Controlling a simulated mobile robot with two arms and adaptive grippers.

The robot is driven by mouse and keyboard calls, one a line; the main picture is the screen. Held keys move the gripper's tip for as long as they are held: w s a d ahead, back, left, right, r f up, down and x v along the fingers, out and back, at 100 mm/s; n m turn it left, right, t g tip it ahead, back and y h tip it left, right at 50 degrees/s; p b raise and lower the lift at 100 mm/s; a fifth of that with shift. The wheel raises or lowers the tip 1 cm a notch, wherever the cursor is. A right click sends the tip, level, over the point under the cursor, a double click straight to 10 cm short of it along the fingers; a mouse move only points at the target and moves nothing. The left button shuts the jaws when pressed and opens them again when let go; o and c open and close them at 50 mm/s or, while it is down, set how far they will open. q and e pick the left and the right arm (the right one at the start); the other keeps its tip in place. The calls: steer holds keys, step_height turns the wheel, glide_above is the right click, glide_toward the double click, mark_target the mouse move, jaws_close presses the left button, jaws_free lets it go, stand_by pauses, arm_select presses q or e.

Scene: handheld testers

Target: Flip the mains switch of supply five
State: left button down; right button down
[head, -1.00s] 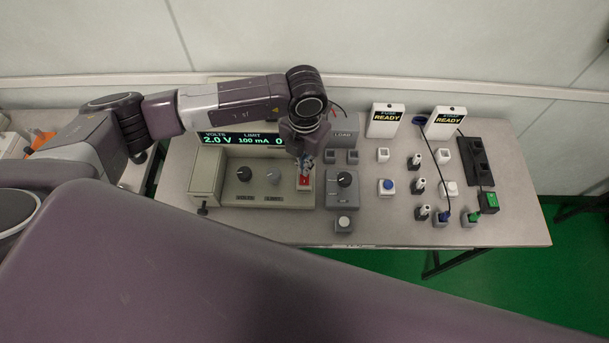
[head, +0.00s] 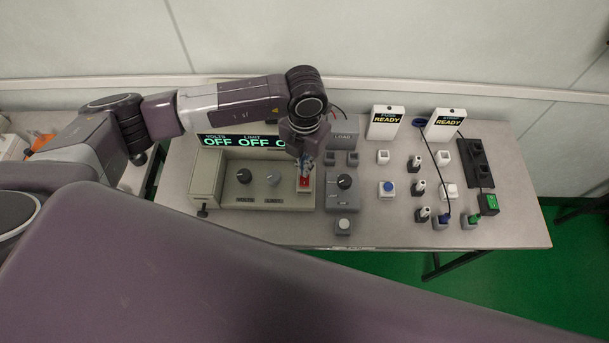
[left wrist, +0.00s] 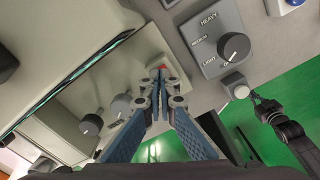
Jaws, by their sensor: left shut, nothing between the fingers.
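The supply (head: 222,190) is a beige box on the left of the bench, with a black and a grey knob on its sloping front. Its display (head: 240,142) reads OFF under VOLTS and LIMIT; its right part is hidden by my arm. The red mains switch (head: 304,183) sits at the supply's right end and shows in the left wrist view (left wrist: 168,70). My left gripper (head: 306,172) is shut and empty, its fingertips (left wrist: 158,72) at the switch; I cannot tell whether they still touch it.
Right of the switch stands a grey load box (head: 343,188) with a black knob and a white button block (head: 344,226) in front. Two READY testers (head: 385,122) (head: 445,125), small blocks and a black socket strip (head: 476,163) fill the right side.

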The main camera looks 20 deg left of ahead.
arm_select(q)
steer(key=shift+r+p, duration=1.45)
steer(key=shift+r, duration=1.4)
steer(key=shift+s+f, duration=0.1)
